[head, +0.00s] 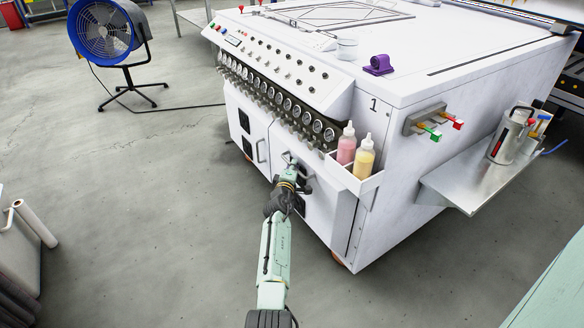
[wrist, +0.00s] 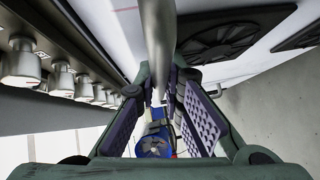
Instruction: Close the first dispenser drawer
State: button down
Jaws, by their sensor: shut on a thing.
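The first dispenser drawer (head: 341,222) is at the right end of the white machine's front, under the number 1. Its top stands open, and a pink bottle (head: 346,145) and a yellow bottle (head: 364,160) show upright in it. My gripper (head: 291,167) is at a handle on the machine's front, left of the bottles. In the wrist view, a grey metal handle bar (wrist: 157,40) runs down between the fingers of my gripper (wrist: 168,105), which is shut on it. The fingers partly hide the bar's lower end.
A row of gauges (head: 288,104) and knobs runs above the front panels. Dark vents (wrist: 222,38) lie beside the handle. A metal side shelf (head: 455,190) sticks out on the right. A blue fan (head: 104,32) stands at the back left. The floor in front is clear.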

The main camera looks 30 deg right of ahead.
jog(key=c, duration=1.7)
grip_release()
jog(key=shift+s+d+r, duration=0.1)
jog(key=shift+d, duration=0.25)
jog(key=shift+s+a, duration=0.1)
jog(key=v, duration=0.7)
jog(key=shift+a, duration=0.25)
